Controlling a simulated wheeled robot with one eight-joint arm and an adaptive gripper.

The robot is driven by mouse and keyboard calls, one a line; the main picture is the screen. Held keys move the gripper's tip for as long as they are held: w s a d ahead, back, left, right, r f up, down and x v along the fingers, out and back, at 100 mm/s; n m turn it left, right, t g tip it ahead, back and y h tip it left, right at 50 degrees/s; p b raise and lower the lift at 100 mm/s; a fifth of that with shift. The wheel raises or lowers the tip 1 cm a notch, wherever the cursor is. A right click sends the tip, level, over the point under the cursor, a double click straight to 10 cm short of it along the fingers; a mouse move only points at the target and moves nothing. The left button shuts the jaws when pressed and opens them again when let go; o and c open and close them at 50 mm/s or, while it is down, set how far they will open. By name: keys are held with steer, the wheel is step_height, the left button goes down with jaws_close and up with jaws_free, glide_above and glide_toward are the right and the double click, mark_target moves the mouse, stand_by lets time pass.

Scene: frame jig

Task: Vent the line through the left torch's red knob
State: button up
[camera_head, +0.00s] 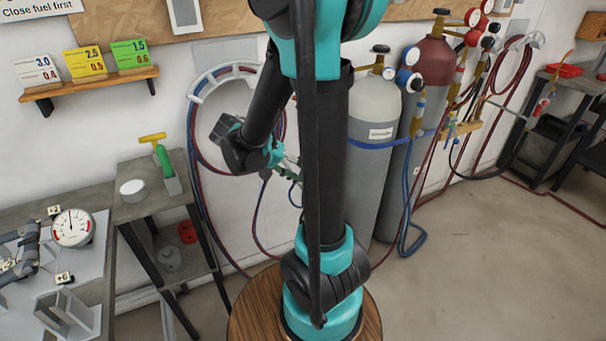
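My gripper (284,167) is at the end of my bent arm, left of the grey cylinder and in front of the wall hose rack. Its fingers are small and partly hidden by my upright arm link. I cannot tell whether they hold anything. Thin dark and blue hoses hang just below it. No red torch knob can be made out there. A small wooden holder (464,129) right of the cylinders carries slim brass-coloured fittings with hoses. I cannot tell which torch is the left one.
Left are number cards (85,64), a stand with a green-handled tool (163,161), and a dial gauge (72,228). Open floor lies right.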

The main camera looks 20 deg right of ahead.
steer(key=v, duration=0.7)
steer(key=shift+a+r, duration=0.15)
stand_by(0.4)
